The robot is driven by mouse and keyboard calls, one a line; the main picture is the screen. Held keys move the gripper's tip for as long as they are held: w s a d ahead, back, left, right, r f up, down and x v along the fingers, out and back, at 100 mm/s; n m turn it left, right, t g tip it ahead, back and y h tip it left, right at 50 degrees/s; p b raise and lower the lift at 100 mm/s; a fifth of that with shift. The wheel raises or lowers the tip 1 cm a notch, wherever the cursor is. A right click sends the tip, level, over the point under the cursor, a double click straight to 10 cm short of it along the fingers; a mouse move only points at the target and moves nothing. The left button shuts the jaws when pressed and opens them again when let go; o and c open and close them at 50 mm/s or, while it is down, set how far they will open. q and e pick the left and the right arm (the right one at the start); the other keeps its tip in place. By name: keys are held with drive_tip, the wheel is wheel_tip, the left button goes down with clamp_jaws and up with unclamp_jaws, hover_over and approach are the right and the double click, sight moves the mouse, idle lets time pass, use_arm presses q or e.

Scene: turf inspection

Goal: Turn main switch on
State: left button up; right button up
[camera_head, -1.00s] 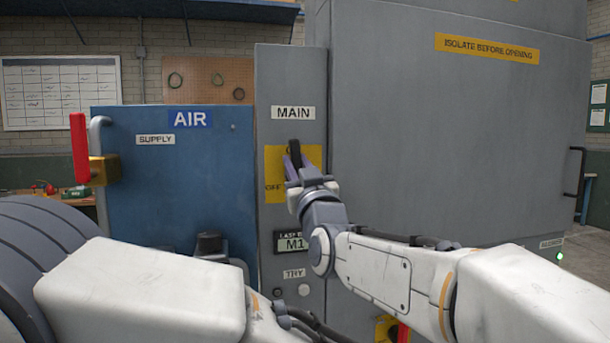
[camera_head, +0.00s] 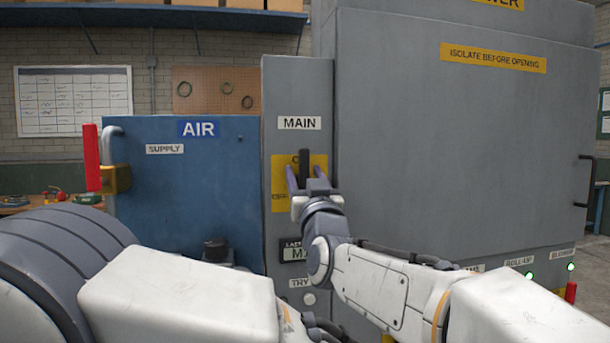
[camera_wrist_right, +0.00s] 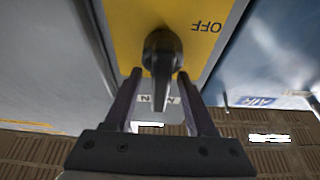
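The main switch is a black handle (camera_head: 304,162) on a yellow plate (camera_head: 319,164) below the MAIN label (camera_head: 299,123) on a grey column. The handle looks upright, its end toward the MAIN label. The word OFF shows on the plate in the right wrist view (camera_wrist_right: 207,27). My right gripper (camera_head: 305,172) is open, one finger on each side of the handle. In the right wrist view the handle (camera_wrist_right: 162,62) sits between the fingers (camera_wrist_right: 161,90), with gaps visible on both sides. The gripper partly hides the plate. My left gripper is not clearly in view.
A blue AIR cabinet (camera_head: 185,185) with a red lever (camera_head: 91,157) stands left of the column. A large grey cabinet (camera_head: 450,150) with a side handle (camera_head: 584,180) stands right. Green lights (camera_head: 571,267) glow at its lower right. My arms fill the foreground.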

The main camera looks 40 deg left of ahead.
drive_tip(key=shift+r, duration=0.1)
drive_tip(key=b+v, duration=0.4)
drive_tip(key=v, duration=0.6)
drive_tip(key=shift+b, duration=0.4)
drive_tip(key=shift+s+d, duration=0.15)
